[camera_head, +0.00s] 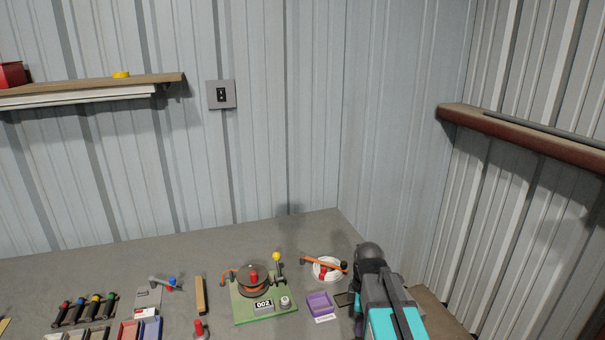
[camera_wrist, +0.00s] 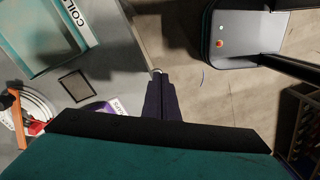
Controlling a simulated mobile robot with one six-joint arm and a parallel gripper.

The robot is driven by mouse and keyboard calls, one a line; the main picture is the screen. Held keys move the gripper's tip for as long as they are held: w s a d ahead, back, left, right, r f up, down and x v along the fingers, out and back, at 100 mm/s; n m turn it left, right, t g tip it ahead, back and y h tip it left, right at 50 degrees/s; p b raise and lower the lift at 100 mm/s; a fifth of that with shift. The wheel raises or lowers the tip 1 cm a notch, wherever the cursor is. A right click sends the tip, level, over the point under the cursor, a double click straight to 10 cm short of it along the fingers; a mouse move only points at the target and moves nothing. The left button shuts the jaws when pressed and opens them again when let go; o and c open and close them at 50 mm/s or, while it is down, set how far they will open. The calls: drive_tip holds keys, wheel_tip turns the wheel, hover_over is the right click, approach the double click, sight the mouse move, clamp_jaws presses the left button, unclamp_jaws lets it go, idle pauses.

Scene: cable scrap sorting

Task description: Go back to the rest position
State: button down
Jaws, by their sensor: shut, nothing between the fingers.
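My gripper (camera_wrist: 157,76) shows in the wrist view with its two dark fingers together and nothing between them. It hangs over the edge of the grey table, with the floor to its right.
A white coil (camera_head: 321,276) with an orange-handled tool lies near my arm. A green board (camera_head: 263,309) carries a counter and yellow-knobbed lever. A teal COIL box (camera_wrist: 35,63) is left of the fingers. The corrugated wall has a shelf (camera_head: 150,79) and rail (camera_head: 530,137).

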drive_tip(key=s+f+m+g+b, duration=0.1)
drive_tip(key=s+f+m, duration=0.4)
drive_tip(key=s+f, duration=0.6)
drive_tip(key=s+f+m+g+b, duration=0.2)
drive_tip(key=s+f+m+b, duration=0.2)
drive_tip(key=s+f, duration=0.7)
drive_tip(key=s+f+m+g+b, duration=0.2)
drive_tip(key=s+f+m, duration=0.4)
drive_tip(key=f, duration=1.5)
drive_tip(key=s+b, duration=0.1)
drive_tip(key=s, duration=0.3)
drive_tip(key=shift+s+d+f, duration=0.15)
drive_tip(key=shift+s+d, duration=0.1)
drive_tip(key=shift+s, duration=0.15)
